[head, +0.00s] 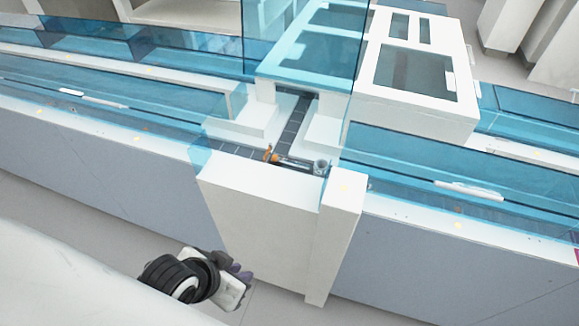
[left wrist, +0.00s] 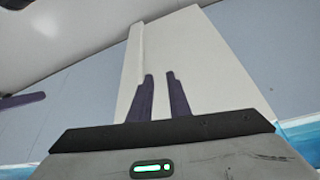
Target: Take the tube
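A small slim tube-like piece (head: 297,163) lies on the dark track at the front of the white station, with an orange part (head: 268,153) at its left end and a grey round piece (head: 320,167) at its right. It is too small to make out exactly. My left gripper (head: 243,274) is low in front of the white block, below and nearer than the tube. In the left wrist view its two dark fingers (left wrist: 160,75) stand a little apart with nothing between them, facing the white block. My right gripper is not seen in the head view.
A white block (head: 265,220) stands at the front of the station, before the track (head: 297,120). Clear blue panels (head: 300,40) rise around the station. Long blue-covered conveyors (head: 480,190) run left and right. A dark strip (left wrist: 20,100) at the left wrist view's edge is unclear.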

